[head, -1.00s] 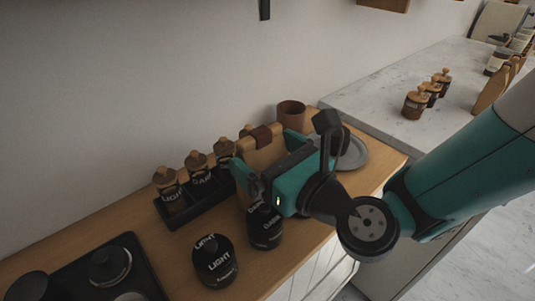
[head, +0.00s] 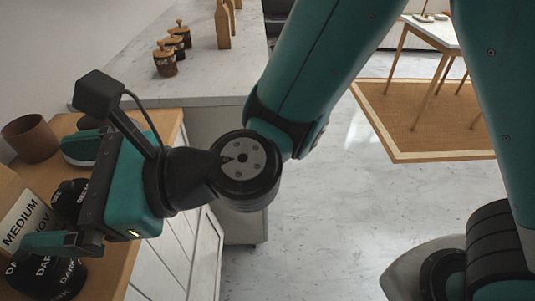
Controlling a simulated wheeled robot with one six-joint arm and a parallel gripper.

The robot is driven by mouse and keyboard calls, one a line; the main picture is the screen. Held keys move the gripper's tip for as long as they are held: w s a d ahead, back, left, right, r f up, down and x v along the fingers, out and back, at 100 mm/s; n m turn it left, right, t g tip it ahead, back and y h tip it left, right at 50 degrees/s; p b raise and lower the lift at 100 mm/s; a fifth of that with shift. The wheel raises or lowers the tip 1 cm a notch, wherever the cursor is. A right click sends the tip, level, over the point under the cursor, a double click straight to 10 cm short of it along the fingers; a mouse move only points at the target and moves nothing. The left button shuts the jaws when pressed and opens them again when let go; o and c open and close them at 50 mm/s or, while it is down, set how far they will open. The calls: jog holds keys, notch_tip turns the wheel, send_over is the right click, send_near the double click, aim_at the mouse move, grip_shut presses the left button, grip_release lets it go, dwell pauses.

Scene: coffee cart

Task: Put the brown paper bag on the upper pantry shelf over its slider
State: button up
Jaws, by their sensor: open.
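A brown paper bag (head: 14,212) with a white label reading "MEDIUM" shows at the left edge of the head view, cut off by the frame. My gripper (head: 52,194) is open over the wooden counter, one finger on the far side and one on the near side of the bag's edge. I cannot tell whether either finger touches the bag. The upper pantry shelf and its slider are out of view.
Dark labelled containers (head: 45,277) stand close by the bag. A brown cup (head: 31,138) stands behind the gripper. The marble counter (head: 205,82) holds several small jars (head: 165,62). Open floor (head: 320,215) lies to the right, with a rug (head: 440,122) and a table (head: 438,32).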

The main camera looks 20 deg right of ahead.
jog(key=s+d+f+n+g+h, duration=0.1)
jog(key=d+n+h, duration=0.5)
jog(key=d+n, duration=0.6)
jog(key=s+d+f+n+g+h, duration=0.1)
jog(key=d+n+g+h, duration=0.1)
jog(key=d+n+h, duration=0.5)
jog(key=d+n, duration=0.5)
jog(key=d, duration=0.3)
jog(key=shift+d+f+n, duration=0.3)
jog(key=shift+a, duration=0.1)
